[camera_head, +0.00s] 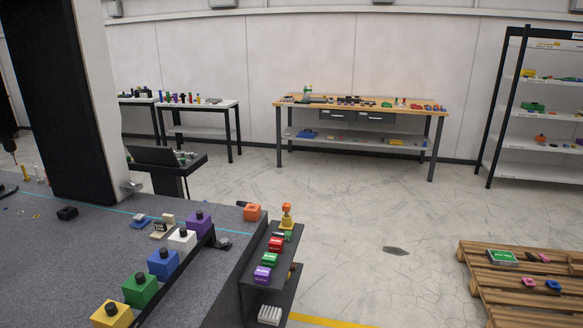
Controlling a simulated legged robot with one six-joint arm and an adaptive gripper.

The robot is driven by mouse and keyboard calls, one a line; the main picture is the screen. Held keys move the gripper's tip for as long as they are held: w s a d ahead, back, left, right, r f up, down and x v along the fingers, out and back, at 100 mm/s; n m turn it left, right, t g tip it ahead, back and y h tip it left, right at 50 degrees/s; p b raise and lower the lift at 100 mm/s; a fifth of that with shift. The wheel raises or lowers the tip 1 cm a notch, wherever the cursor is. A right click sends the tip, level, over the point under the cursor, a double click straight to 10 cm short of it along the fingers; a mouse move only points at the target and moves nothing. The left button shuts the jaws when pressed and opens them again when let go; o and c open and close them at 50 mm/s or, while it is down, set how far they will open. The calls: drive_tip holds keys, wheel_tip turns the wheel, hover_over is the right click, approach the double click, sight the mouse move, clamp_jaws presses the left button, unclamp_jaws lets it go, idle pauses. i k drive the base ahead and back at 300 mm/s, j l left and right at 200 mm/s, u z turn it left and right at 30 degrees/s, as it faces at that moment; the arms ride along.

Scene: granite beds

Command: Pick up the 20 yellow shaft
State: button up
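No piece in the camera_head view can be read for certain as the 20 yellow shaft. A small yellow upright piece (25,172) stands at the far left on the grey granite bed (70,265), with a small pale piece beside it; both are too small to identify. An orange and yellow stacked piece (287,215) stands upright at the far end of the small dark shelf (250,262). My gripper is not in view.
Yellow, green, blue, white and purple blocks with black knobs, including the green block (139,290), line the bed's right side. A dark column (60,100) rises from the bed. A wood-topped table (360,104), rack (540,88) and pallet (520,285) stand beyond open floor.

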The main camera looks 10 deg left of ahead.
sight(27, 179)
drive_tip(key=i+j+z, duration=0.1)
drive_tip(key=i, duration=2.25)
drive_tip(key=i+u, duration=0.1)
drive_tip(key=i, duration=0.85)
drive_tip(key=i+l, duration=0.2)
drive_tip(key=i, duration=0.7)
drive_tip(key=i+j+u, duration=0.1)
drive_tip(key=i+u, duration=0.7)
drive_tip(key=i+l+u, duration=0.25)
drive_tip(key=i+u, duration=0.15)
drive_tip(key=i, duration=0.15)
drive_tip(key=i+j+u, duration=0.2)
drive_tip(key=i+u, duration=1.05)
drive_tip(key=i, duration=1.5)
drive_tip(key=i+u, duration=0.3)
drive_tip(key=i, duration=0.15)
drive_tip(key=i+l+u, duration=0.1)
drive_tip(key=i+u, duration=0.15)
drive_tip(key=i, duration=0.25)
drive_tip(key=i+l+u, duration=0.3)
drive_tip(key=i, duration=0.15)
drive_tip(key=i+j+u, duration=0.15)
drive_tip(key=i+u, duration=1.05)
drive_tip(key=k+l, duration=0.05)
drive_tip(key=k, duration=0.05)
